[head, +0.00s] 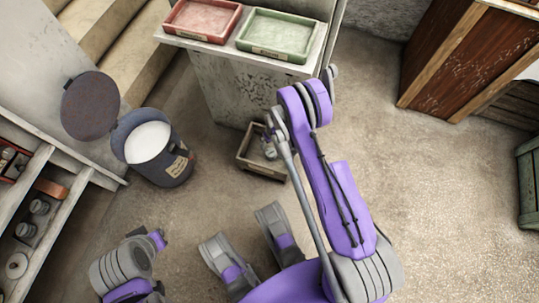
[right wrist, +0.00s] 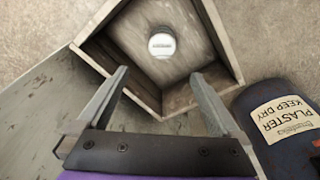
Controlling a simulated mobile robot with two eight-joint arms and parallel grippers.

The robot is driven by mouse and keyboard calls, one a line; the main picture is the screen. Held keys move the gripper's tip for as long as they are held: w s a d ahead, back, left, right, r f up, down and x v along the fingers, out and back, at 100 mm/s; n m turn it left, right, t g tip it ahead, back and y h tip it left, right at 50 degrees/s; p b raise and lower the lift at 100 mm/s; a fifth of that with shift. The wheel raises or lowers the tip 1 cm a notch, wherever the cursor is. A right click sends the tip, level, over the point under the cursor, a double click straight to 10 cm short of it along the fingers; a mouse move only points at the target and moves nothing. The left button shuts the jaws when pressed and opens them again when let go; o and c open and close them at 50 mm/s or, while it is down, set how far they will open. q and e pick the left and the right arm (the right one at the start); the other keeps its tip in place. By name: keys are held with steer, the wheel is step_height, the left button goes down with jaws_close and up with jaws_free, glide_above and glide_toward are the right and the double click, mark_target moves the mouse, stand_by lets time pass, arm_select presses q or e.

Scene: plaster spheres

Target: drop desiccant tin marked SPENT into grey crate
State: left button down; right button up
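The grey crate (head: 247,163) stands on the floor against the pale stand; it is open-topped and looks wooden. In the right wrist view the crate (right wrist: 226,58) shows from above. In the head view the right gripper (head: 269,138) is partly hidden by my arm. My left gripper cannot be made out.
A blue plaster bin (head: 172,165) with its lid raised stands left of the crate. A red tray (head: 203,18) and a green tray (head: 275,33) are on the stand. Shelves with several tins (head: 26,230) are at left.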

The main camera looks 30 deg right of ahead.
step_height(320, 180, up, 11)
steer(key=s+p, duration=0.1)
steer(key=p, duration=0.2)
steer(key=shift+s+f, duration=0.15)
steer(key=shift+s, duration=0.1)
stand_by(0.4)
